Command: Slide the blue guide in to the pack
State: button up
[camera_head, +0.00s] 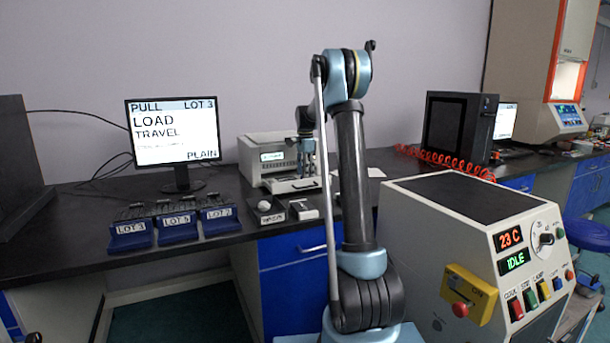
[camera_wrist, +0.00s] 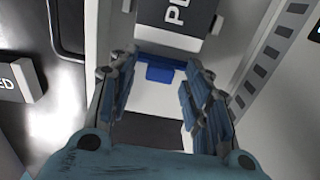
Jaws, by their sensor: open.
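A small blue piece (camera_wrist: 159,73), which looks like the blue guide, lies across a pale channel in the wrist view. I cannot tell whether the two touch. My gripper (camera_wrist: 160,63) is open, its blue fingers on either side of the blue piece. Contact is not clear. In the head view my gripper (camera_head: 308,166) is over the front of a beige bench instrument (camera_head: 268,153); the guide is too small to make out there.
A monitor (camera_head: 176,130) reads "PULL LOT 3, LOAD TRAVEL, PLAIN". Blue lot racks (camera_head: 178,222) stand on the black bench left of the instrument. A control console (camera_head: 470,235) reading "23 C" and "IDLE" stands at the front right. A labelled block (camera_wrist: 20,80) lies left of the channel.

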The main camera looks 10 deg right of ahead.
notch_tip(320, 180, up, 12)
dwell(0.5)
jog(key=shift+f, duration=0.1)
